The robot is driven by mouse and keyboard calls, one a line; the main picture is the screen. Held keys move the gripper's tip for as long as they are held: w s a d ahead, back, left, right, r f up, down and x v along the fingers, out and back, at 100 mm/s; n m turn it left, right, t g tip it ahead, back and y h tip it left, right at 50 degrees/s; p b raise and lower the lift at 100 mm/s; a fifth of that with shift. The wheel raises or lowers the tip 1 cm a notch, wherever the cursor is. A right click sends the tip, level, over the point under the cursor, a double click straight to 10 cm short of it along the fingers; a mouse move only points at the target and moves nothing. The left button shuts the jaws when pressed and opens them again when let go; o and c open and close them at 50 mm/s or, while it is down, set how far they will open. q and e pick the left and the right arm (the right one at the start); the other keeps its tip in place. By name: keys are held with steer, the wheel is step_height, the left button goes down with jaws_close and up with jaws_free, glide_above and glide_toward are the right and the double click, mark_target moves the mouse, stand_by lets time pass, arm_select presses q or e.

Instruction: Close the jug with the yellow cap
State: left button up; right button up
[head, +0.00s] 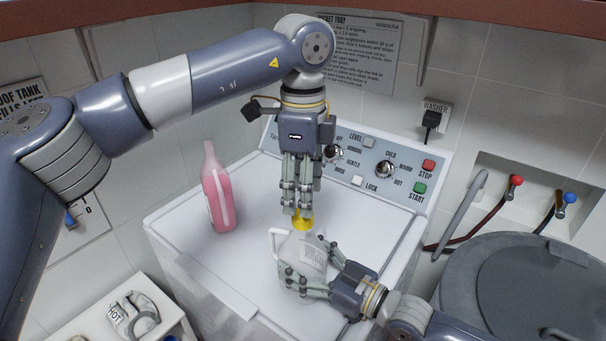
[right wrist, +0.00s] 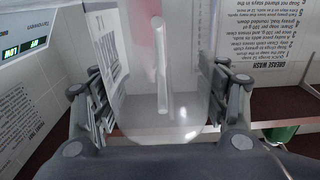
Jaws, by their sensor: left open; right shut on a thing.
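The white translucent jug (head: 298,248) stands on the washer top, its handle toward the left and a printed label on its side. My right gripper (head: 308,268) is shut on the jug's body from the front right. The right wrist view shows the jug (right wrist: 160,85) between its fingers. The yellow cap (head: 302,224) is at the top of the jug, directly below my left gripper (head: 297,210). The left gripper points down and is open, with its fingertips at the cap's upper edge. I cannot tell whether the cap is seated; the jug's mouth is hidden.
A pink bottle (head: 219,190) stands on the washer top (head: 190,240) to the left. The control panel (head: 400,172) rises behind. A grey round lid (head: 510,285) is at the right, and a small white stand (head: 105,320) is at the lower left. The washer's left front is clear.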

arm_select(q)
steer(key=shift+f, duration=2.5)
steer(key=c, duration=1.1)
steer(key=shift+c, duration=0.2)
